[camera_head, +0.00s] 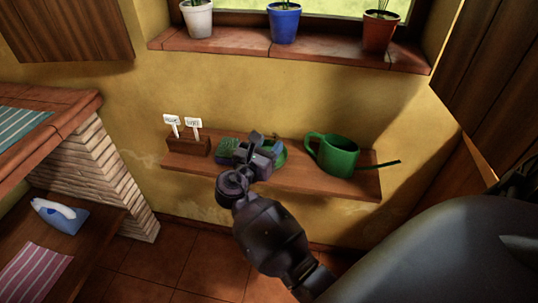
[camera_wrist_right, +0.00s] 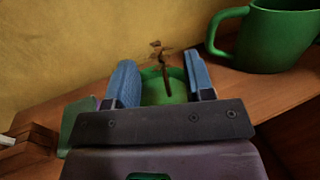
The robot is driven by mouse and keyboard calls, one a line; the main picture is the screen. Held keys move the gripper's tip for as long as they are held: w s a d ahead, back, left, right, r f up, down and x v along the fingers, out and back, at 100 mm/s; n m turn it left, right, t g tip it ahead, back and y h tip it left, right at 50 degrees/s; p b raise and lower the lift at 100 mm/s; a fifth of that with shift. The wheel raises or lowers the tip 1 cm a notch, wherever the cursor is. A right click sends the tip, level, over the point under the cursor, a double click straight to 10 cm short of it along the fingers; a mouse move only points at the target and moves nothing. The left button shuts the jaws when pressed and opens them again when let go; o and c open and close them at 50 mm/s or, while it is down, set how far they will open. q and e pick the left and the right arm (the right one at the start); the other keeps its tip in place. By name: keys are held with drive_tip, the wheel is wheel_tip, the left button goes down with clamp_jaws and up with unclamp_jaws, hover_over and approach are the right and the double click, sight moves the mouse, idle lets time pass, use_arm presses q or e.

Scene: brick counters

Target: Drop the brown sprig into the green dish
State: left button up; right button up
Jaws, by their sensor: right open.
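My right gripper (camera_head: 259,145) is over the wooden wall shelf, and its open fingers (camera_wrist_right: 162,82) show in the right wrist view. The green dish (camera_wrist_right: 152,93) lies beyond and between the fingers. The brown sprig (camera_wrist_right: 165,73) shows upright between the fingertips, with its stem against the green of the dish. It looks free of both fingers; I cannot tell whether it rests in the dish or is just above it. In the head view the gripper hides most of the dish (camera_head: 281,154). My left gripper is not in view.
A green watering can (camera_head: 335,156) stands on the shelf (camera_head: 300,178) right of the dish. A green packet (camera_head: 226,147) and a wooden box with white labels (camera_head: 188,146) are to the left. Three pots, one blue (camera_head: 284,24), line the window ledge above.

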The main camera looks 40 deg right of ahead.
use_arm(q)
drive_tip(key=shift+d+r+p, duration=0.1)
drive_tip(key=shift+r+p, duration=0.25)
use_arm(e)
drive_tip(key=v, duration=0.7)
